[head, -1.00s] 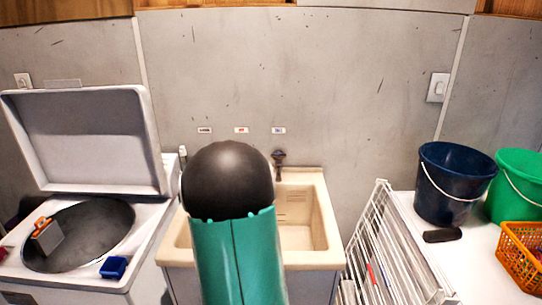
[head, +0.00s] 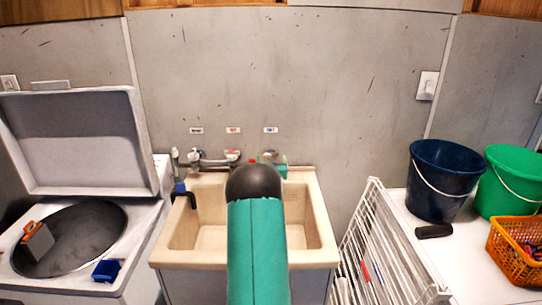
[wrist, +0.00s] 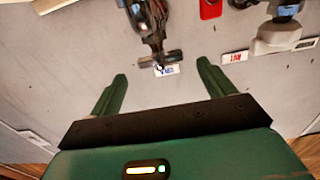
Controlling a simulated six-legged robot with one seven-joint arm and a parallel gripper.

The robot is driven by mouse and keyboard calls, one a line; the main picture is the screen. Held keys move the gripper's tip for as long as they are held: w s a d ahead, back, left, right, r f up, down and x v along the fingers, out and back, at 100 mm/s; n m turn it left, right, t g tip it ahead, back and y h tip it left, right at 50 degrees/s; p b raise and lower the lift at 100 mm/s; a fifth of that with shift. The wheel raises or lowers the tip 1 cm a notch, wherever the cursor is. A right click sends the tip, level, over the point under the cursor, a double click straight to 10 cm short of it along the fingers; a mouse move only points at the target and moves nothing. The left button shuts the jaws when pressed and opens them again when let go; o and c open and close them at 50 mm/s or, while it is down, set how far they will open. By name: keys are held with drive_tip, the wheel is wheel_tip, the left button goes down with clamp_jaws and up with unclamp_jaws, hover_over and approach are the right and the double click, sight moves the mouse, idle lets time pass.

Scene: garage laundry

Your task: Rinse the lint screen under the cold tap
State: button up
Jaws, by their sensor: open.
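My gripper (wrist: 161,72) is open and empty in the wrist view, its two green fingers spread toward the wall. A dark tap (wrist: 148,20) stands just beyond them, by the blue-lettered label (wrist: 166,71) that appears to mark cold. In the head view my arm hides most of the gripper, near the back of the cream sink (head: 172,228). A grey panel with an orange edge (head: 38,241), perhaps the lint screen, rests tilted in the open washer tub at left, far from my gripper. The sink basin looks empty where visible.
More fittings (head: 205,158) line the sink back. A blue piece (head: 107,270) sits on the washer. A white rack (head: 385,250) stands right of the sink. Buckets (head: 440,180) and an orange basket (head: 512,255) crowd the right counter.

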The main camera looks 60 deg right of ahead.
sight(271, 157)
drive_tip(key=shift+x, duration=2.8)
drive_tip(key=c, duration=1)
